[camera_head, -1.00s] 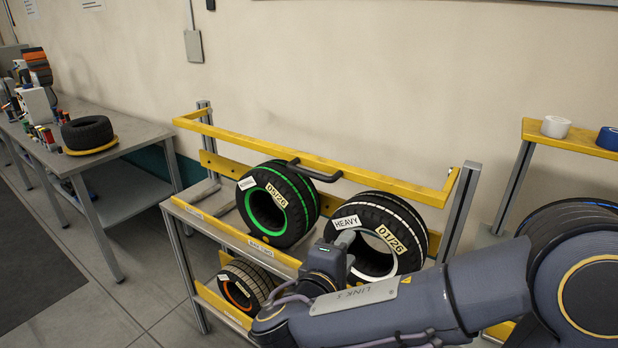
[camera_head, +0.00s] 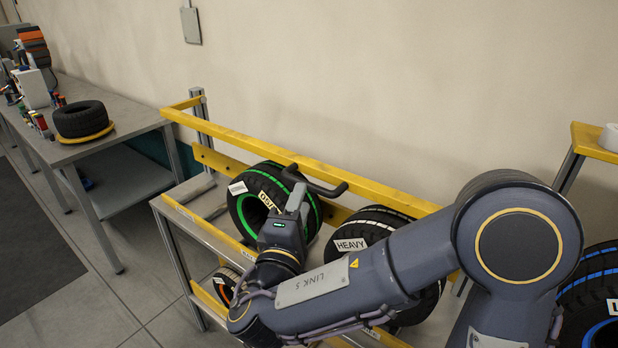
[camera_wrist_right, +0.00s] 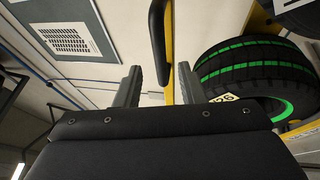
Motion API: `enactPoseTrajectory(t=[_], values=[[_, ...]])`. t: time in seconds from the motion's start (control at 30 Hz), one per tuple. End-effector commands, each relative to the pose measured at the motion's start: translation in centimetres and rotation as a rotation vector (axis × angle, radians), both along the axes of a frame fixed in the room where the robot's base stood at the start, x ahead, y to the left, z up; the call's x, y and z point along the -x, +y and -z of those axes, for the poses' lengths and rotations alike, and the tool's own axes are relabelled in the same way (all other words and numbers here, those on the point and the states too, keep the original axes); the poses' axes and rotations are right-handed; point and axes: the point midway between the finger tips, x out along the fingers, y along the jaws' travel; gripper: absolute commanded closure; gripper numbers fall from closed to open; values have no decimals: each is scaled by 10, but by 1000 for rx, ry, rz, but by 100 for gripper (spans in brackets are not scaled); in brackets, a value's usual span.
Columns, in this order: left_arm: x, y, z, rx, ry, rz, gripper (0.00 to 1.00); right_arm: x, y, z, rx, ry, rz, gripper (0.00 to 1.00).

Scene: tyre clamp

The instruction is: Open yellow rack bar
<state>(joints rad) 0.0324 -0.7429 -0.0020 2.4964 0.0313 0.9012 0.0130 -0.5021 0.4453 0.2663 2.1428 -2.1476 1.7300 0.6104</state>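My right gripper (camera_head: 297,198) points up just below the handle, in front of the green-striped tyre (camera_head: 243,212). In the right wrist view its two fingers (camera_wrist_right: 158,85) are apart with nothing between them. The handle (camera_wrist_right: 157,42) and the yellow bar (camera_wrist_right: 169,60) show beyond the fingertips, roughly in line with the gap. Contact is not visible. My left gripper is out of view.
The HEAVY tyre (camera_head: 368,226) sits beside the green-striped one, partly behind my right arm. A smaller orange-marked tyre (camera_head: 225,285) is on the lower shelf. A blue-striped tyre (camera_head: 596,275) is at the right. A workbench (camera_head: 135,118) with a tyre stands left.

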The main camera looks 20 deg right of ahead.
Motion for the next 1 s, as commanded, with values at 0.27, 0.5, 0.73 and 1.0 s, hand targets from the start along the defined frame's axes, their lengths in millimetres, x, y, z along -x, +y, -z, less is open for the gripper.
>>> enactPoseTrajectory(t=[0.27, 0.5, 0.73, 1.0], values=[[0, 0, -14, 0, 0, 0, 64, -37, -22, -9, 0, 3, 4, 64], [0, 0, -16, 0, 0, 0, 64, -47, -27, -9, 0, 2, 1, 64], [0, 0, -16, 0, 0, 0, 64, -47, -27, -9, 0, 2, 1, 71], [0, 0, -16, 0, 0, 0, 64, -46, -26, -9, 0, 2, 1, 100]])
